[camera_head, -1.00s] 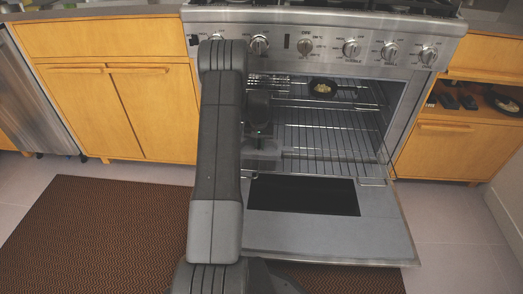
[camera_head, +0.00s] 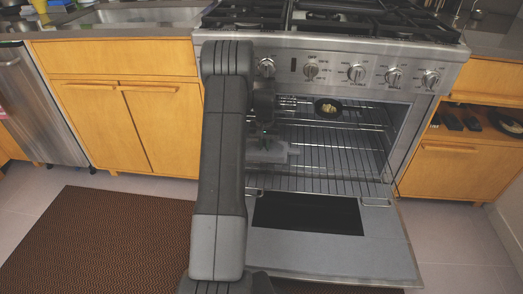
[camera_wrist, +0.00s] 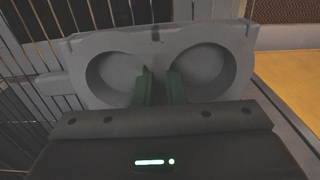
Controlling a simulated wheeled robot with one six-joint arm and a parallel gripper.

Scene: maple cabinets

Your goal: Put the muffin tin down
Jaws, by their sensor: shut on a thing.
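The grey muffin tin (camera_head: 268,153) is inside the open oven in the head view, at the left of the oven opening, partly hidden by my arm. In the wrist view the muffin tin (camera_wrist: 155,52) shows two large round cups and a flat rim. My gripper (camera_wrist: 161,85) is shut on the tin's middle, between the two cups. In the head view my gripper (camera_head: 264,122) is mostly dark and partly hidden behind the arm. The oven rack (camera_head: 330,155) has bare wires to the right of the tin. I cannot tell whether the tin touches the rack.
The oven door (camera_head: 375,245) is folded down in front. A dark bowl with yellowish food (camera_head: 328,107) sits on the upper rack. Wooden cabinets (camera_head: 120,125) flank the oven. A brown mat (camera_head: 100,245) lies on the floor at left. The right half of the rack is free.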

